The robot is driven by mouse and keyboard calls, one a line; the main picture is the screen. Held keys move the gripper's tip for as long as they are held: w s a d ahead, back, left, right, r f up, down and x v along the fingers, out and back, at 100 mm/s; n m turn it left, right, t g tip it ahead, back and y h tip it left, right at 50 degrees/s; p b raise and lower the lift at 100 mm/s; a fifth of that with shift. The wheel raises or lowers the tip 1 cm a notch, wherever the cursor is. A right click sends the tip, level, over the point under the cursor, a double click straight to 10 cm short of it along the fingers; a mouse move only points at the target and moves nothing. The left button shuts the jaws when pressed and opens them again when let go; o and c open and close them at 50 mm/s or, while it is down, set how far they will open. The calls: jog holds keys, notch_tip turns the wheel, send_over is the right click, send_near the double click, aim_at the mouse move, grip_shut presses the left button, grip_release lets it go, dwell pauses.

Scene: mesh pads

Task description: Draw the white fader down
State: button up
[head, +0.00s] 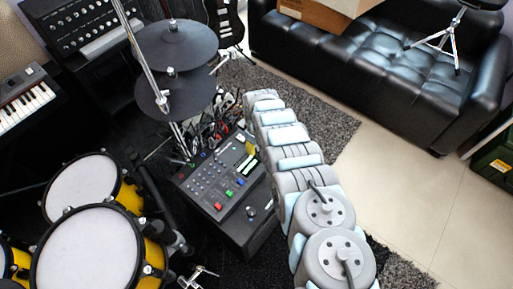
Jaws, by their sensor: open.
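My grey and light-blue arm runs from the bottom right up along the desk's right side. The fingers of my gripper do not show clearly anywhere and may be behind the arm.
Cymbal pads (177,46) on a metal stand rise behind the desk, with tangled cables (205,125) beneath. Mesh drum pads (88,250) crowd the lower left. A black sofa (380,62) stands at the back right. The tiled floor (420,190) on the right is clear.

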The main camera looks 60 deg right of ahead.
grip_shut()
dwell(0.5)
